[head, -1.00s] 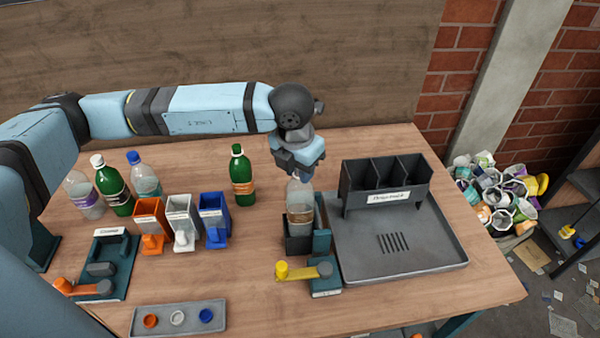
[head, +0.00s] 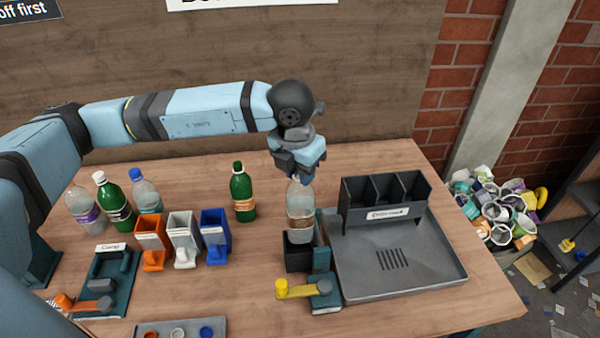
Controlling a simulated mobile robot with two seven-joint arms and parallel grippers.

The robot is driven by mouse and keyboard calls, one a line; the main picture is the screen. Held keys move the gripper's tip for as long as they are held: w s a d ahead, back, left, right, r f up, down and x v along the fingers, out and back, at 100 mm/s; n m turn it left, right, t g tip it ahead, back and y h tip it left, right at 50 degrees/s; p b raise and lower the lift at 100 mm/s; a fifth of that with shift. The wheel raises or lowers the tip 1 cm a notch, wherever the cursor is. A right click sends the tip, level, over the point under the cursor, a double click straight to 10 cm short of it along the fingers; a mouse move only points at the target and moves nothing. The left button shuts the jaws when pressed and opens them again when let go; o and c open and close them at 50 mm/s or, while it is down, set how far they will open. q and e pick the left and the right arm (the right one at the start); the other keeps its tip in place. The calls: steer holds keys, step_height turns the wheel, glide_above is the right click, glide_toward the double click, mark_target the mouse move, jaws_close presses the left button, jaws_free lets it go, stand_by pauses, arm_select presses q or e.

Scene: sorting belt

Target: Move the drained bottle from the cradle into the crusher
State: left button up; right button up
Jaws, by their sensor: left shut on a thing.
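The clear bottle (head: 300,222) with a brown label stands upright at the black box-shaped cradle (head: 299,258), beside a teal stand with a yellow lever. My left gripper (head: 300,180) is shut on the bottle's top and hides its neck. The bottle's lower end shows at the cradle's top; whether it is fully clear of the walls I cannot tell. A black unit with three open slots (head: 386,200) stands to the right at the back of a grey tray. Its label is too small to read, so I cannot tell whether it is the crusher. My right gripper is out of view.
The grey tray (head: 440,265) with a slotted grate is empty. A green bottle (head: 243,193) stands left of my gripper. Orange, white and blue bins (head: 215,242), more bottles (head: 113,203) and a clamp with an orange lever (head: 112,285) are further left.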

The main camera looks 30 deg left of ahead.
arm_select(q)
steer(key=shift+r+p, duration=0.8)
steer(key=shift+r, duration=1.5)
steer(key=shift+s+f, duration=0.1)
